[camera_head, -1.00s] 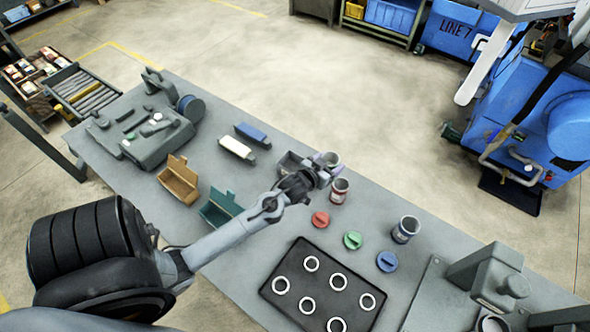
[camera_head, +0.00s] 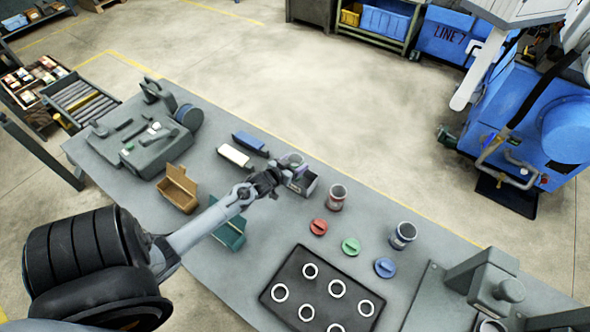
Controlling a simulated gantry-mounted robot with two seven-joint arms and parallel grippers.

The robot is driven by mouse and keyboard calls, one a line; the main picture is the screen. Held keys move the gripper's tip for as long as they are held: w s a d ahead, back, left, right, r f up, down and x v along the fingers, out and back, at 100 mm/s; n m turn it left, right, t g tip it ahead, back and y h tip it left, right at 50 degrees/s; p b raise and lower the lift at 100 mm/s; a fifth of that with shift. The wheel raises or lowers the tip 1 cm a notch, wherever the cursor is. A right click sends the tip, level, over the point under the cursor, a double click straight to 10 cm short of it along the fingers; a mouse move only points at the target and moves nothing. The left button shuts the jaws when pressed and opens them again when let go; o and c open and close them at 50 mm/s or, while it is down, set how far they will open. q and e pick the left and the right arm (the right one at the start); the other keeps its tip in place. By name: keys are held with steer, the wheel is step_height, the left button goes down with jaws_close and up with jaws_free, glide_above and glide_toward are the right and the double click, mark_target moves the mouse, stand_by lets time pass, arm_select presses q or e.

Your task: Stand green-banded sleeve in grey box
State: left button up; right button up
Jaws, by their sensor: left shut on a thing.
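My left gripper (camera_head: 284,172) is shut on a sleeve (camera_head: 294,159), which shows a pale rim and a dark inside; its band is mostly hidden by the fingers. The grey box (camera_head: 308,187) is an open-topped bin on the table. The sleeve is at the box's far left part, over or in its opening; I cannot tell whether it touches the floor of the box. The sleeve looks about upright. My right gripper is not in view.
A red-banded sleeve (camera_head: 337,197) and a blue-banded sleeve (camera_head: 403,236) stand to the right. Red (camera_head: 318,227), green (camera_head: 350,247) and blue (camera_head: 385,267) caps lie nearby. A brown box (camera_head: 179,187) and a teal box (camera_head: 232,234) are to the left. A dark tray (camera_head: 322,301) holds several rings.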

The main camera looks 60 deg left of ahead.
arm_select(q)
steer(key=shift+f, duration=1.85)
steer(key=shift+f, duration=0.2)
steer(key=o, duration=1.1)
steer(key=shift+c, duration=0.2)
steer(key=shift+r, duration=0.1)
